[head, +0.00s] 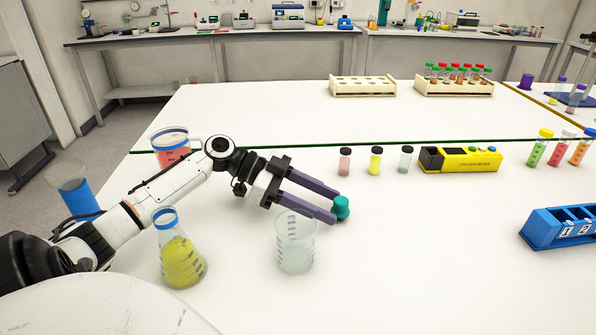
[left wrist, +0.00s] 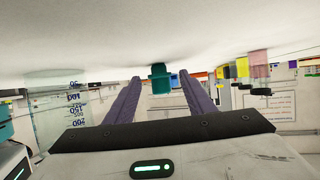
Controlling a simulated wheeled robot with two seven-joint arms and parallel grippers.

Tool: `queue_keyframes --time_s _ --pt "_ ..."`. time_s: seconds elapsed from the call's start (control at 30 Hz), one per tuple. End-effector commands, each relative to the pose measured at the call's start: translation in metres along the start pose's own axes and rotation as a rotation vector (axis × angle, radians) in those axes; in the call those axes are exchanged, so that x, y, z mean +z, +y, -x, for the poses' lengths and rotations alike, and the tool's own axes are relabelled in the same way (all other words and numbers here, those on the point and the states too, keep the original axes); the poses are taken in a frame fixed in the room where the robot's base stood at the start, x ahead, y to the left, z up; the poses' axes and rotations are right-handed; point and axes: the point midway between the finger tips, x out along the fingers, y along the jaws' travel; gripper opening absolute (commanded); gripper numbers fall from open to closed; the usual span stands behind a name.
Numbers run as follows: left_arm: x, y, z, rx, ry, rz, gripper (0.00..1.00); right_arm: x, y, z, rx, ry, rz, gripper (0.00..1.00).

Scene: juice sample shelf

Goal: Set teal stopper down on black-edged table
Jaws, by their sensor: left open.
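The teal stopper (head: 341,207) is at the tips of my left gripper (head: 334,209), low over the white table (head: 400,235), and looks to be standing on it. The left wrist view, which is upside down, shows the stopper (left wrist: 159,78) between the two purple fingers, with a gap on each side. The left gripper is open around it. A dark line with green runs along the table's far side. The right gripper is out of view.
A clear beaker (head: 295,245) stands close in front of the left gripper. A flask of yellow liquid (head: 180,255) and a beaker of red liquid (head: 170,150) stand by the arm. Small vials (head: 375,160) and a yellow box (head: 470,160) stand behind.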

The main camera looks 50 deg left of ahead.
Motion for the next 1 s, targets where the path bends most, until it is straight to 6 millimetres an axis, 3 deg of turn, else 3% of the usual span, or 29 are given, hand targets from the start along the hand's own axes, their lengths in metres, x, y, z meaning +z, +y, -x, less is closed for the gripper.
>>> queue_keyframes --time_s 0.2,0.43,1.0 --pt "0.002 0.0 0.049 -0.002 -0.001 0.001 0.49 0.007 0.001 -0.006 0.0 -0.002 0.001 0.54" --pt "0.001 0.0 0.087 0.0 0.0 0.0 0.49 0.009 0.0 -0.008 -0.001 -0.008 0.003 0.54" --pt "-0.004 -0.006 0.103 -0.011 -0.044 -0.021 0.49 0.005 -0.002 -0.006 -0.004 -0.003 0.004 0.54"
